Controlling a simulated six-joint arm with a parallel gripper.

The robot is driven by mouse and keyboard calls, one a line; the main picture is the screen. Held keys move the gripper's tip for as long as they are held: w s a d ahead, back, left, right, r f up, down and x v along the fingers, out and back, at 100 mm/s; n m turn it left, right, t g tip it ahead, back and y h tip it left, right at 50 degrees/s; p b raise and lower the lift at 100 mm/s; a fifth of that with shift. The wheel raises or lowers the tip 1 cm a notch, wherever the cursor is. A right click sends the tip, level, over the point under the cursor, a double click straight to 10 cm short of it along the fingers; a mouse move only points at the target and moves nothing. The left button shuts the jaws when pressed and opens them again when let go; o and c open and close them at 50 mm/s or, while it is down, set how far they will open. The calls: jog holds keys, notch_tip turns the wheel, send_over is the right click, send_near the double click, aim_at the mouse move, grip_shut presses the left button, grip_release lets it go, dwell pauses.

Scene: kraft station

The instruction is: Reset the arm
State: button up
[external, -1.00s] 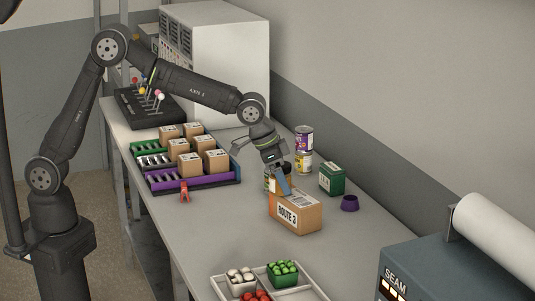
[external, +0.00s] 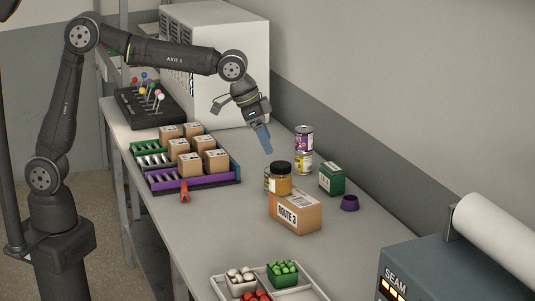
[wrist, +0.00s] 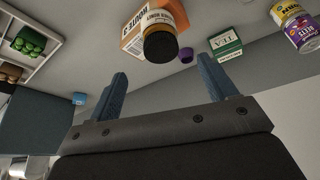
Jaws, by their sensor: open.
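My gripper (external: 264,139) is raised above the table behind the cardboard box and left of the stacked cans in the external view. In the wrist view my gripper (wrist: 163,90) shows two blue fingers spread apart with nothing between them. The cardboard box (external: 297,212) labelled ROUTE 3 stands on the table (external: 230,215).
Two stacked cans (external: 303,150), a green tea box (external: 331,179) and a purple cup (external: 349,203) stand to the right. A sorting tray (external: 205,186) with small cartons is left. A produce tray (external: 310,289) is in front, and a machine (external: 440,270) front right.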

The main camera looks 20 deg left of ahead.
aim_at(282, 164)
jog(key=x, duration=1.2)
jog(key=shift+r, duration=1.7)
